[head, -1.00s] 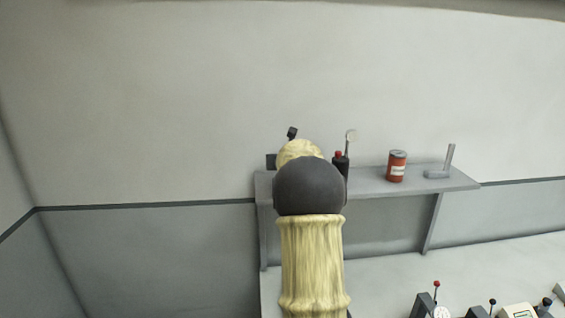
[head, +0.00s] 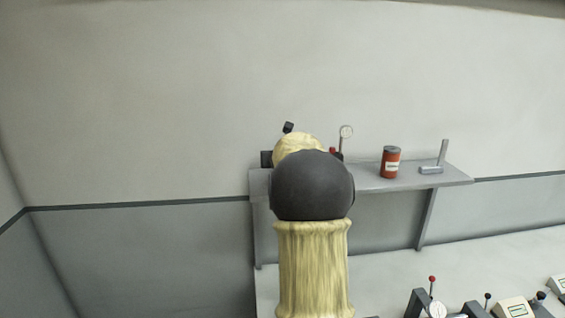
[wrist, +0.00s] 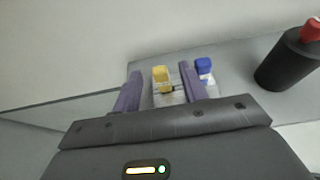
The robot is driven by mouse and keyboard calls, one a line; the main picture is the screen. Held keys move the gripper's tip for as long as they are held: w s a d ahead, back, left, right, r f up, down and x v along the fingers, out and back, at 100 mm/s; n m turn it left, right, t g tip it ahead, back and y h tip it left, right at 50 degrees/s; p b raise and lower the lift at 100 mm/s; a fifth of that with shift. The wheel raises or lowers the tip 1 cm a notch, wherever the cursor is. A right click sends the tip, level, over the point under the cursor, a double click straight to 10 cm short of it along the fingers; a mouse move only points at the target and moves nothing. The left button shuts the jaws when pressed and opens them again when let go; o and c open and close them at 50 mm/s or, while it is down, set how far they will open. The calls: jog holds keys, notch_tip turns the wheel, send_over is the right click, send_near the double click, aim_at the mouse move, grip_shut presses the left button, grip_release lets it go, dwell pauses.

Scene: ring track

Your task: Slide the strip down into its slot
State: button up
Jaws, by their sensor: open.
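In the wrist view my gripper (wrist: 160,71) is open, its two purple fingers spread apart. A small yellow block-like piece (wrist: 161,74) shows between the fingers, with a pale grey part below it. A blue-topped piece (wrist: 204,66) stands just right of the right finger. I cannot tell whether either belongs to the strip or its slot, and no strip is clearly visible. In the head view my own arm hides the gripper.
A black bottle (wrist: 289,60) with a red top stands at the right in the wrist view. Several instruments sit on the bench below.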

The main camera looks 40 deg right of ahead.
jog(key=v, duration=1.3)
jog(key=shift+p, duration=0.4)
jog(key=shift+w+a, duration=0.1)
jog(key=shift+a, duration=0.05)
jog(key=s+a+f+n+g+y, duration=0.1)
jog(key=a+f+n+y, duration=0.2)
jog(key=a+f+n, duration=0.55)
jog(key=s+a+f+n+g+y, duration=0.1)
jog(key=a+f+n+g+y, duration=0.15)
jog(key=a+f+n, duration=0.65)
jog(key=s+a+f+n+g, duration=0.2)
jog(key=s+a+f+n, duration=0.2)
jog(key=n, duration=0.8)
jog(key=s+a+f+n+g+y, duration=0.1)
jog(key=s+a+f+n+g, duration=0.2)
jog(key=s+a+n, duration=0.6)
notch_tip(320, 180, down, 2)
jog(key=s+n, duration=0.2)
jog(key=n, duration=0.1)
jog(key=shift+s+a+n, duration=0.25)
jog(key=shift+a+n, duration=0.1)
